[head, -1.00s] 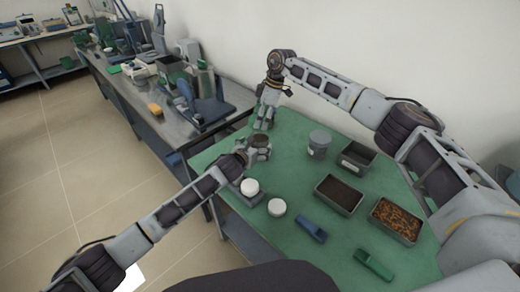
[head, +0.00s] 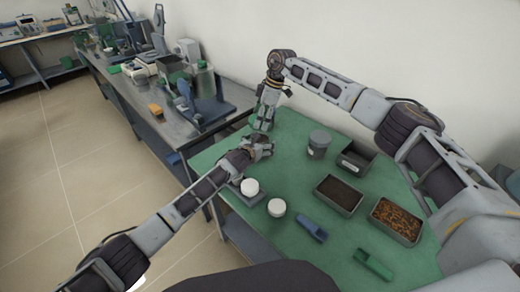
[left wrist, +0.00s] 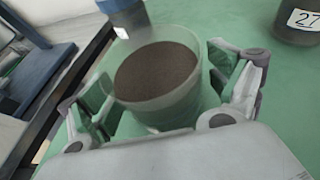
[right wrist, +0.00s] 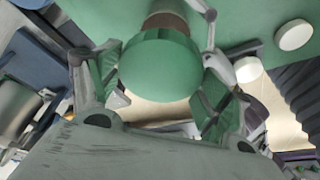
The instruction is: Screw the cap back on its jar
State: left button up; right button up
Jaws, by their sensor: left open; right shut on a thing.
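The open jar (left wrist: 160,75) is clear-walled with dark brown contents. In the left wrist view it stands upright between the fingers of my left gripper (left wrist: 175,95), which are spread, with gaps visible beside the jar. In the head view my left gripper (head: 262,147) largely hides the jar. My right gripper (right wrist: 160,75) is shut on the round green cap (right wrist: 160,68). In the head view my right gripper (head: 264,115) is just behind the left one, pointing down. The right wrist view shows brown beyond the cap, probably the jar, partly hidden.
A grey-lidded jar (head: 319,143), an empty dark tray (head: 356,158), a soil tray (head: 339,194) and a tray of orange-brown bits (head: 396,218) stand to the right. White round items (head: 249,187) sit in front. Blue (head: 312,228) and green (head: 373,264) scoops lie nearer.

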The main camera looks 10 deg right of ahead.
aim_at(261, 133)
dwell(0.3)
pick_arm(q)
jog(key=c, duration=1.5)
pick_arm(e)
jog(key=shift+f, duration=2.45)
jog(key=shift+f, duration=0.15)
jog(key=shift+s+f, duration=0.1)
jog(key=shift+f, duration=0.7)
pick_arm(q)
jog(key=shift+d+r, duration=0.1)
jog(key=shift+r, duration=0.05)
pick_arm(e)
jog(key=shift+f, duration=0.25)
